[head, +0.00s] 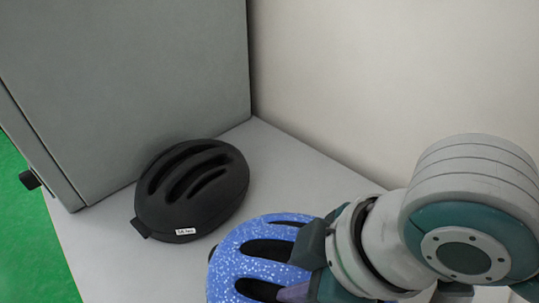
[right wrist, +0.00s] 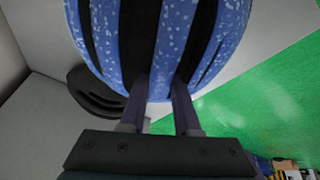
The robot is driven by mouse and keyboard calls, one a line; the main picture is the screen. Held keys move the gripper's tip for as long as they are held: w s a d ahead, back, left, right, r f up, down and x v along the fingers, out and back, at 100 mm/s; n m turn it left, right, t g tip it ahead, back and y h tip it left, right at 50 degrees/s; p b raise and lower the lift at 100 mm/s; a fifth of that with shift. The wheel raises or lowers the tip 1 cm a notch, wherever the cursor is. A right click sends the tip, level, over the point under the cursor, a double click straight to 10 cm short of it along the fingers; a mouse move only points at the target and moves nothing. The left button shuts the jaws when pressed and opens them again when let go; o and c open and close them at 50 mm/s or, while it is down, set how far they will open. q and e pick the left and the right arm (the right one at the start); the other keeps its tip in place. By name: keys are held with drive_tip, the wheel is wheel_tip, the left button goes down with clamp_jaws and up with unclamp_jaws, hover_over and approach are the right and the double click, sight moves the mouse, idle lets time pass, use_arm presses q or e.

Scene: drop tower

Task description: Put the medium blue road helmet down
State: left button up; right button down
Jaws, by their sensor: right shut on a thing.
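The blue road helmet (head: 262,254), speckled with white and with dark vents, shows at the bottom middle of the head view. It fills the top of the right wrist view (right wrist: 172,40). My right gripper (right wrist: 160,92) is shut on the helmet, with its two fingers at the helmet's shell and vents. In the head view the gripper (head: 312,268) covers the helmet's right side. Whether the helmet touches the grey surface below cannot be told. My left gripper is not in view.
A black helmet (head: 195,190) with a small white label lies on the grey tabletop (head: 290,180), just left of the blue one. A grey cabinet (head: 130,80) stands behind it at left. A pale wall (head: 400,80) closes the back. Green floor (head: 25,240) shows at left.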

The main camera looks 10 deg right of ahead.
drive_tip(key=shift+f+b, duration=0.55)
drive_tip(key=shift+f, duration=2.1)
drive_tip(key=c, duration=0.6)
unclamp_jaws()
drive_tip(key=p+v, duration=0.3)
drive_tip(key=v, duration=0.8)
drive_tip(key=shift+r, duration=0.25)
drive_tip(key=shift+s+d+r, duration=0.15)
drive_tip(key=shift+r, duration=0.1)
drive_tip(key=s+d+m+h, duration=0.1)
drive_tip(key=s+d+m, duration=0.1)
drive_tip(key=d+m, duration=0.1)
drive_tip(key=s+d+m+h, duration=0.1)
drive_tip(key=s+d+m, duration=0.2)
drive_tip(key=m, duration=0.1)
drive_tip(key=s+d+m+h, duration=0.1)
drive_tip(key=s+d+m, duration=0.1)
drive_tip(key=d+m, duration=0.1)
drive_tip(key=shift+s+d+r+m, duration=0.1)
drive_tip(key=shift+s+r+m, duration=0.2)
drive_tip(key=shift+r+m, duration=0.15)
